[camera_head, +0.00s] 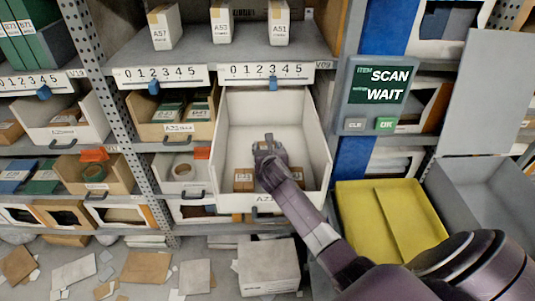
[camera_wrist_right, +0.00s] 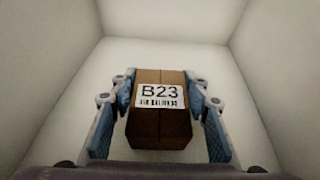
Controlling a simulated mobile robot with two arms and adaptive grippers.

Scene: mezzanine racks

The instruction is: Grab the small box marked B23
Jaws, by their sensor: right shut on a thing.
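The small brown box marked B23 (camera_wrist_right: 160,120) sits between the two blue-padded fingers of my right gripper (camera_wrist_right: 160,105) in the right wrist view, its white label facing the camera. The right gripper is shut on it. In the head view my right gripper (camera_head: 268,150) reaches down into the pulled-out white drawer (camera_head: 318,150), and the gripper hides the held box. Two other small brown boxes lie at the drawer's front, one at left (camera_head: 243,179) and one at right (camera_head: 297,174). My left gripper is not in view.
White walls of the drawer surround the gripper closely. Above is a shelf with white boxes such as A53 (camera_head: 221,20). A yellow tray (camera_head: 428,203) and a grey bin (camera_head: 470,185) stand at right, below a SCAN WAIT screen (camera_head: 381,84). Litter covers the floor.

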